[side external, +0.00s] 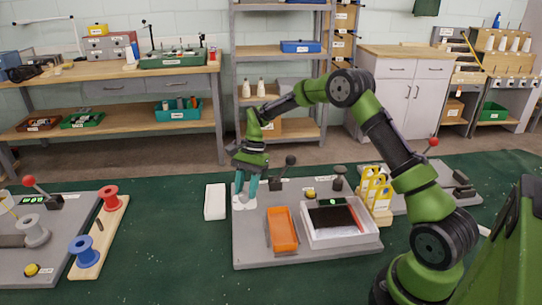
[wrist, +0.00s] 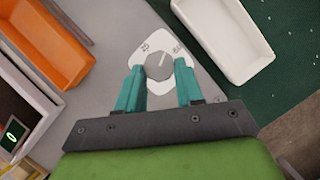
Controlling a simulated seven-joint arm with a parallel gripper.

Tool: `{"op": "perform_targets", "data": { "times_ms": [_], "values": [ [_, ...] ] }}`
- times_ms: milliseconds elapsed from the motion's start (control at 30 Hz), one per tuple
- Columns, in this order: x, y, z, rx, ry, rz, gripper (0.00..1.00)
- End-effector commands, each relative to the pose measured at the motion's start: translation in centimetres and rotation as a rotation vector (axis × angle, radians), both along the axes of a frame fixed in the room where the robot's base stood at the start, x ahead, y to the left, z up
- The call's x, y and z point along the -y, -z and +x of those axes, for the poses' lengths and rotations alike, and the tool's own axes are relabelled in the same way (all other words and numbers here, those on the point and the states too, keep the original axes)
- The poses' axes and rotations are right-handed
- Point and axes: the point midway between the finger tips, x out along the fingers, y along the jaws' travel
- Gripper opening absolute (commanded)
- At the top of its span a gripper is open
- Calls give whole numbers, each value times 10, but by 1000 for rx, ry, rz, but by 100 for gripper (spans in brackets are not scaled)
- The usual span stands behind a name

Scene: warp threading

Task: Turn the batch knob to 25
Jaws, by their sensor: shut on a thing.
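The batch knob (wrist: 158,66) is a small grey round knob on a white dial plate (wrist: 150,84) with printed numbers. One number, at upper left, looks like 25; the one at upper right is too small to read surely. The knob's pale line points up and slightly right in the wrist view, between the two numbers. My gripper (wrist: 159,70) has its two teal fingers on either side of the knob, shut on it. In the side view my gripper (side external: 247,192) points down at the white dial plate (side external: 240,206) on the grey board's left corner; the knob is hidden there.
A black-knobbed lever (side external: 290,161) stands close behind my gripper.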

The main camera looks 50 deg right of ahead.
Motion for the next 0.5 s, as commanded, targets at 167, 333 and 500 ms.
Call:
{"op": "perform_targets", "data": {
  "times_ms": [167,333,500],
  "values": [
    [-1,1,3,1,-170,-2,6],
    [-2,0,5,2,-332,-3,6],
    [-3,1,7,1,-494,-3,6]
  ]
}}
